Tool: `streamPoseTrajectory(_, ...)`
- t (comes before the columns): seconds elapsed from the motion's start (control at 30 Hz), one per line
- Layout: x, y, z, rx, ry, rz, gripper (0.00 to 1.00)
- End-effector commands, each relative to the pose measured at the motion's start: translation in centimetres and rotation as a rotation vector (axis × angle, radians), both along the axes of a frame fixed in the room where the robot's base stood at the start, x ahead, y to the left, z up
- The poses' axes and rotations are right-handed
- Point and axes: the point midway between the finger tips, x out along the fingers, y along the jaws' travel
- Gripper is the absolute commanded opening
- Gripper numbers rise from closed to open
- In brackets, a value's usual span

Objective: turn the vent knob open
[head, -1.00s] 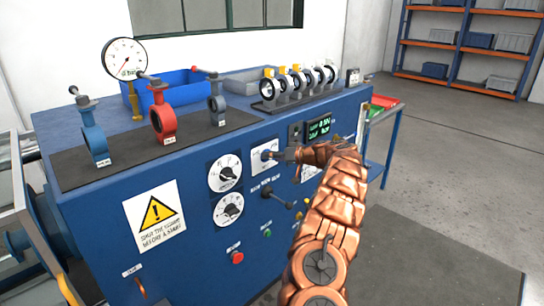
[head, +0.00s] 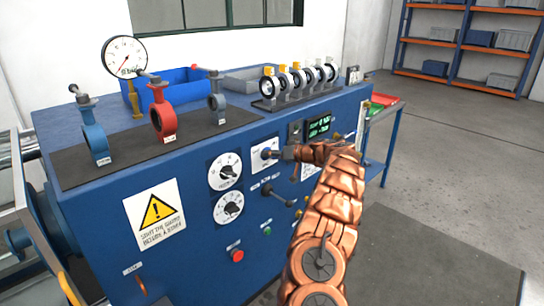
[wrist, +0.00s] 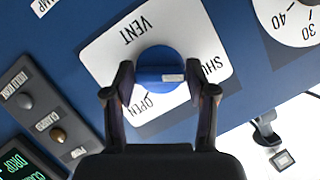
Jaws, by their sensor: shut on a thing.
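The vent knob is a round blue knob (wrist: 158,62) on a white plate (wrist: 102,52) lettered VENT, OPEN and SHUT in the wrist view. A pale mark (wrist: 172,77) shows on its near side, between the OPEN and SHUT words. My gripper (wrist: 160,82) has one dark finger on each side of the knob and is shut on it. In the head view the knob (head: 266,154) is partly visible on the blue front panel, with my gripper (head: 281,154) reaching it from the right. The exact contact points are hard to see.
Two white dials (head: 225,172) sit left of the vent plate. A black-handled lever (head: 278,194) sticks out below it. A green-lettered display (head: 319,126) is at the upper right. A red button (head: 237,256) is lower down. Several valves stand on top of the bench.

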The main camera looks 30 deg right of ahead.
Motion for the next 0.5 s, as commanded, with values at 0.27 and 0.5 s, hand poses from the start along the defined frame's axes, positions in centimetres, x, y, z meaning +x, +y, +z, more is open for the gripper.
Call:
streamPoseTrajectory(0.27, -0.03, -0.08, -0.33, 0.04, 0.011, 0.0, 0.21)
streamPoseTrajectory(0.5, -0.01, -0.2, -0.67, 0.177, 0.043, 0.0, 0.21)
